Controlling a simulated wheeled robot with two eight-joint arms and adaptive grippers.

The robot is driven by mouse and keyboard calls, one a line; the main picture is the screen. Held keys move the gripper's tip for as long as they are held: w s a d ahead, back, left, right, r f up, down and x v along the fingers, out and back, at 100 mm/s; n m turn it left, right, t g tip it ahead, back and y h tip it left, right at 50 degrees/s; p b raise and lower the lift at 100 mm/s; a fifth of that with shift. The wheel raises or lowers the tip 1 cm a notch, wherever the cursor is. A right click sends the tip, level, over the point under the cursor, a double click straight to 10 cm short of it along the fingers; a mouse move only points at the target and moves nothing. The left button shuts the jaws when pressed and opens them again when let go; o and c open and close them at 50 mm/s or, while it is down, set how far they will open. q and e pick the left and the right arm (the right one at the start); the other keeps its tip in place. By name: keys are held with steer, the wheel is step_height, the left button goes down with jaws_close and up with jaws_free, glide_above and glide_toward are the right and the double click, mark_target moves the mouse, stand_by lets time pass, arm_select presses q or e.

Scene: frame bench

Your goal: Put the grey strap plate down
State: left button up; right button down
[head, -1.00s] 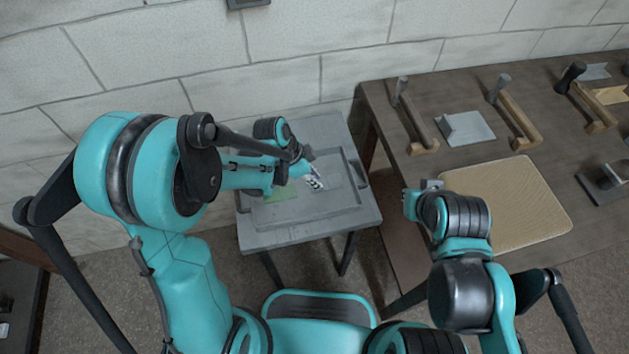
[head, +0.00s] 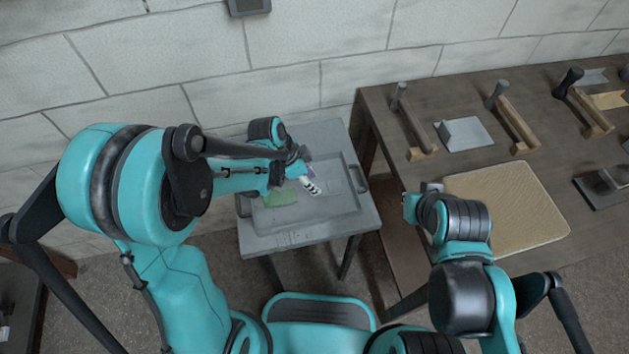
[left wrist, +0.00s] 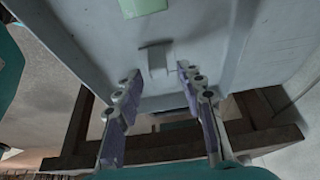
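A small grey plate (left wrist: 157,60) with a bent edge shows in the left wrist view. It appears to rest on the grey tray (left wrist: 90,30), near the tray's edge. My left gripper (left wrist: 158,72) is open, with a fingertip on each side of the plate and a gap to both. In the head view my left gripper (head: 311,186) is low over the tray (head: 290,231) on the small grey table. The plate cannot be made out clearly there. My right gripper (head: 410,203) is beside the bench, mostly hidden by its own wrist.
A green plate (head: 281,198) lies in the same tray, left of my left gripper. The wooden bench (head: 450,165) on the right carries a tan mat (head: 510,205), a grey angled plate (head: 465,133) and several wooden holders (head: 518,122). Floor shows between table and bench.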

arm_select(q)
steer(key=s+a+r+n+t+y+p, duration=0.1)
steer(key=s+a+r+n+t+y, duration=0.1)
steer(key=s+a+r+n, duration=0.3)
steer(key=s+a+r+n+t+y+p, duration=0.2)
steer(key=s+a+r+n, duration=0.4)
steer(key=r+n, duration=0.3)
steer(key=shift+s+a+r+t, duration=0.25)
steer(key=shift+a+r+t, duration=0.65)
steer(key=shift+r, duration=1)
